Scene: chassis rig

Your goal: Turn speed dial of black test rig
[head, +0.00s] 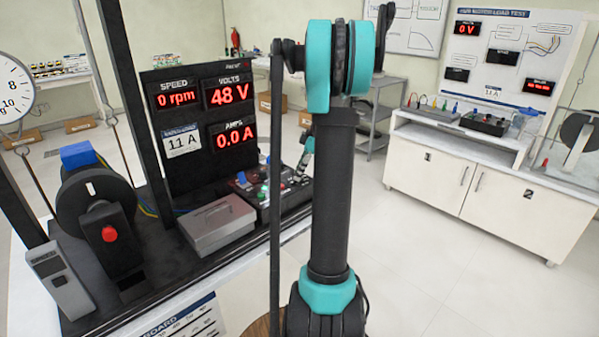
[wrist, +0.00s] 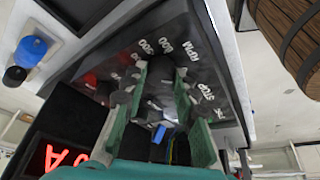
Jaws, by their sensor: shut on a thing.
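The black test rig (head: 205,150) stands on the left in the head view. Its displays read 0 rpm, 48 V and 0.0 A. Its dark control box (head: 265,200) sits at the rig's right end, partly behind my arm. In the wrist view, the sloped panel (wrist: 222,60) carries white marks, including STOP, 200, 800 and RPM. The dark speed dial (wrist: 160,68) is between my fingertips, mostly hidden by them. My gripper (wrist: 161,76) is shut on the dial, its green fingers on either side. I cannot make out the dial's pointer.
A grey metal box (head: 217,225) lies left of the control box. A white cabinet bench (head: 475,180) stands at the right. The floor between is clear.

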